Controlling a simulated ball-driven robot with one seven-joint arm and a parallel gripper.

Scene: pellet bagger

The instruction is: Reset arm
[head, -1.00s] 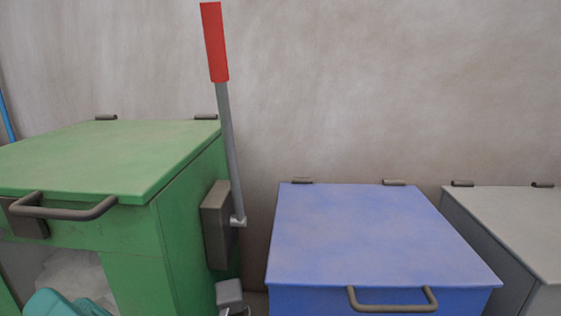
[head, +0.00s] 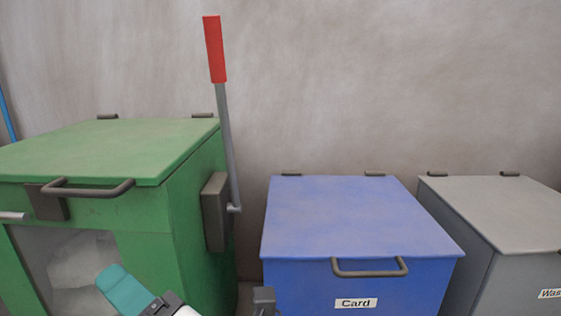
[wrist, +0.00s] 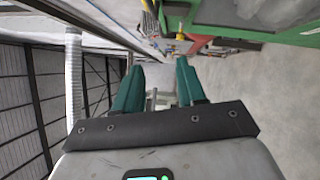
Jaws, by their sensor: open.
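My gripper (wrist: 160,88) shows in the wrist view as two teal fingers spread apart, with nothing between them. In the head view a teal part of my arm's end (head: 125,290) shows at the bottom edge, in front of the green machine (head: 190,200). The machine's lid is shut, and a red-handled lever (head: 215,50) stands upright on its right side. Pale bagged material (head: 85,262) shows in the machine's front opening.
A blue bin (head: 350,215) labelled Card stands right of the green machine, lid shut. A grey bin (head: 495,215) with a partly cut-off label stands farther right. A plain wall rises behind them. The wrist view shows open grey floor (wrist: 260,110).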

